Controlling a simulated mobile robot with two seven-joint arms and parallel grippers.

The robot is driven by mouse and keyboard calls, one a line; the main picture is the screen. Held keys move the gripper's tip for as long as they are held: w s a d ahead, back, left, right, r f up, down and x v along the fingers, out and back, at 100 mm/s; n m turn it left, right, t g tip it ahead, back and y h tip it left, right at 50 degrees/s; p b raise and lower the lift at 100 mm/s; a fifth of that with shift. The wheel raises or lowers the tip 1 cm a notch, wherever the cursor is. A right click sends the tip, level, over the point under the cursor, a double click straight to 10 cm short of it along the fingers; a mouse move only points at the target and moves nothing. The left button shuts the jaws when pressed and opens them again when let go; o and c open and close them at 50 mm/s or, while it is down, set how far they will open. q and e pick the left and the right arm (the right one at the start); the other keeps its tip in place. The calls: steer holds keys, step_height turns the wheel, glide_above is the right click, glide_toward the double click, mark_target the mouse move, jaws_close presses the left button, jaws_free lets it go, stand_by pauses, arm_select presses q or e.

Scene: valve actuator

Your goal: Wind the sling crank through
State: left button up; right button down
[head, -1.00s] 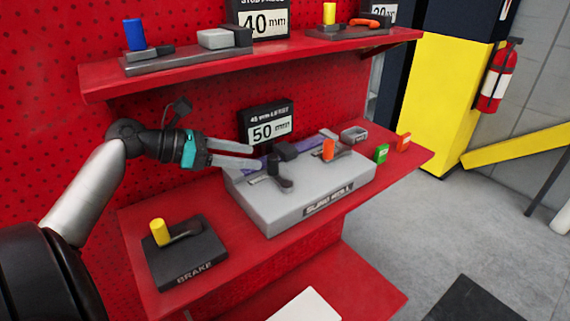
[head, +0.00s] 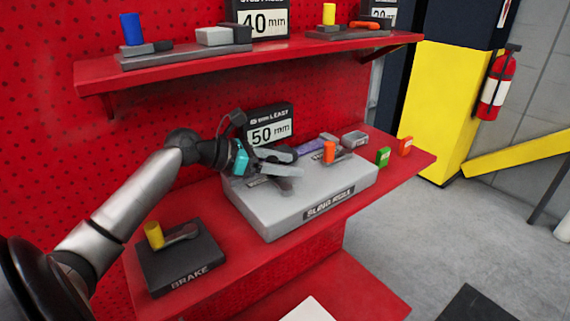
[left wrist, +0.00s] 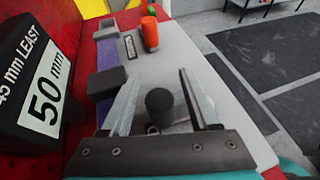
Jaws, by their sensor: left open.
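The grey sling roll box (head: 300,201) sits on the red bench. In the left wrist view a dark upright knob (left wrist: 160,106) stands on the box between the two fingers of my left gripper (left wrist: 157,84). The fingers are apart, one on each side of the knob, with gaps visible. A purple strap (left wrist: 106,84) runs along the back.
A brake block (head: 180,258) with a yellow handle (head: 154,235) is at the bench's left. The 50 mm sign (head: 270,125) stands close behind my gripper. A green block (head: 383,156) and an orange block (head: 405,146) are at right. A red shelf (head: 250,58) overhangs.

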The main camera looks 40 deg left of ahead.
arm_select(q)
jaws_close()
stand_by(0.4)
